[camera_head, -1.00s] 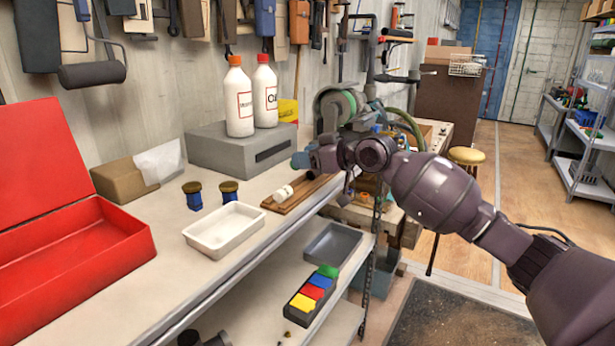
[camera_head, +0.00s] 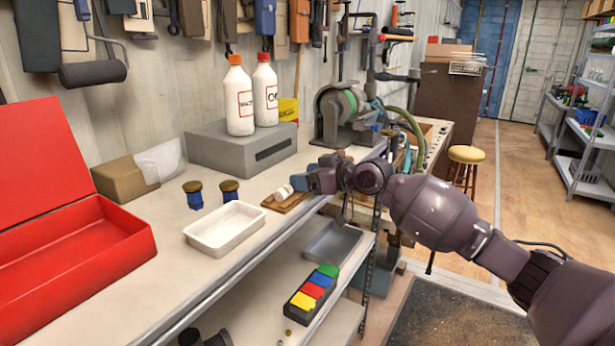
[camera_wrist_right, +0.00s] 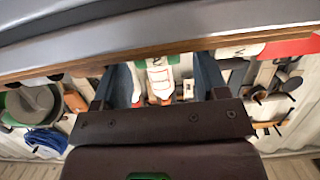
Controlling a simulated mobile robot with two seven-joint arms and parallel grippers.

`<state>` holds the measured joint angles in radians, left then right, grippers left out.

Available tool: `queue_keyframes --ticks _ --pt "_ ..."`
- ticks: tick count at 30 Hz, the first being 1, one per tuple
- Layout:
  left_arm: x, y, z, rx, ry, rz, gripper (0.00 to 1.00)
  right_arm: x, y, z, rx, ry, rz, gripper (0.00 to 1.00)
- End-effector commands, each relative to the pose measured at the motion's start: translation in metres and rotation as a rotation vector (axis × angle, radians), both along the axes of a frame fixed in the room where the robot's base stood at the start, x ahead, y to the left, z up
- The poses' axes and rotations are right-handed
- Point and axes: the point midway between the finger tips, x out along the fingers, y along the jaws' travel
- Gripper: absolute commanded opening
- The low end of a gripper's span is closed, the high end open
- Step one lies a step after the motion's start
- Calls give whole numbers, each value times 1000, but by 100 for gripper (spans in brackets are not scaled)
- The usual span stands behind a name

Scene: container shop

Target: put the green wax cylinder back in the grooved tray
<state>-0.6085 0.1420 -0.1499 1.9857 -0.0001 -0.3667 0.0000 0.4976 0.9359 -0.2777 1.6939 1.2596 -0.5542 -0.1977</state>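The grooved tray (camera_head: 270,204) is a small wooden board on the workbench, near its front edge, with a white cylinder (camera_head: 285,192) lying on its left part. My right gripper (camera_head: 303,183) is low over the right part of the tray and hides it. In the right wrist view, a green piece (camera_wrist_right: 157,59), which looks like the green wax cylinder, sits between the fingertips, close to the tray's wooden edge (camera_wrist_right: 190,45). In the head view the gripper hides it. My left gripper is not in view.
A white dish (camera_head: 225,228), two blue pieces with brown tops (camera_head: 194,195) and an open red box (camera_head: 75,250) stand to the left. Two white bottles (camera_head: 239,103) stand on a grey block (camera_head: 225,152) behind. A grinder (camera_head: 337,118) is at the right.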

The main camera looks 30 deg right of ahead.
Motion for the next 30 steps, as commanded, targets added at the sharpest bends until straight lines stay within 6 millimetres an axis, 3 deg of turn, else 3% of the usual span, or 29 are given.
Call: queue_keyframes --ticks 11,21,30 --pt "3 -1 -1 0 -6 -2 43 -11 -7 3 0 0 -1 67" --pt "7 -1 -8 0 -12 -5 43 -64 -38 16 -4 2 0 67" --pt "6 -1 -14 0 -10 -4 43 -94 -56 26 -2 0 -1 67"
